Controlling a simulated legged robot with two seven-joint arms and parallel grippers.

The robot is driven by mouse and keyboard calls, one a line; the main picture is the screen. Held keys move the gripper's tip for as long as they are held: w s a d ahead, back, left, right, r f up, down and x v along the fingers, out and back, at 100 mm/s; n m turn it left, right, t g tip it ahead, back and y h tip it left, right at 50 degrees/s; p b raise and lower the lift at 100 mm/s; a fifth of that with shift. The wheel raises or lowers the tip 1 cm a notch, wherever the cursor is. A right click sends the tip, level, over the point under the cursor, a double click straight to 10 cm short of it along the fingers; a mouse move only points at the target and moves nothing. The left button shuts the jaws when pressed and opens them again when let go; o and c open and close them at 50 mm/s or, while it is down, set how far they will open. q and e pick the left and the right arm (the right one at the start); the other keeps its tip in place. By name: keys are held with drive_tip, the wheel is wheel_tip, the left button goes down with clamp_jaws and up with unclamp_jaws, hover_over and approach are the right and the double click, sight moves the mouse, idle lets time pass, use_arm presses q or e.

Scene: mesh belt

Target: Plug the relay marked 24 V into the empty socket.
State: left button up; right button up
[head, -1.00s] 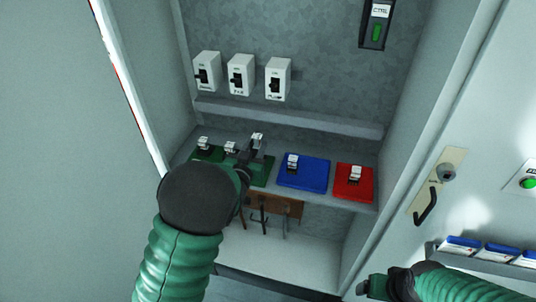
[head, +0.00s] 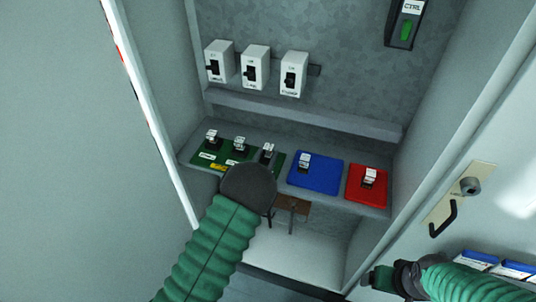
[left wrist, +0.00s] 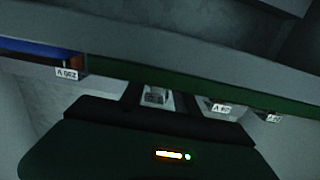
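The green board (head: 226,166) on the shelf bears two relays, (head: 213,137) and (head: 240,143), at its left and middle. A third relay (head: 268,150) is low over the board's right part, above my left wrist. In the left wrist view, upside down, this relay (left wrist: 156,97) is between the dark fingers of my left gripper (left wrist: 157,100); whether they grip it is unclear. Its foot and socket are hidden. Two neighbouring relays there read 24 V, (left wrist: 220,107) and (left wrist: 272,118). My right gripper (head: 382,279) is at the lower right, away from the boards, fingers unclear.
The blue board (head: 325,177) bears a relay (head: 305,161), marked 230 V in the wrist view. The red board (head: 358,195) bears another relay (head: 369,178). Three switch boxes (head: 255,68) hang above a ledge (head: 300,115). The cabinet's walls close in both sides.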

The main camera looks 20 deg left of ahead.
use_arm(q)
drive_tip(key=shift+o, duration=1.1)
drive_tip(key=shift+w+a, duration=0.15)
drive_tip(key=shift+o, duration=0.3)
drive_tip(key=shift+w, duration=0.25)
drive_tip(key=shift+s+d+r, duration=0.15)
drive_tip(key=shift+d, duration=0.25)
drive_tip(key=s+b, duration=0.1)
drive_tip(key=s, duration=1.1)
drive_tip(key=shift+a+r+b, duration=0.2)
drive_tip(key=shift+a+b, duration=0.05)
drive_tip(key=shift+b, duration=0.1)
use_arm(e)
drive_tip(key=shift+x, duration=0.95)
use_arm(q)
drive_tip(key=shift+d, duration=0.1)
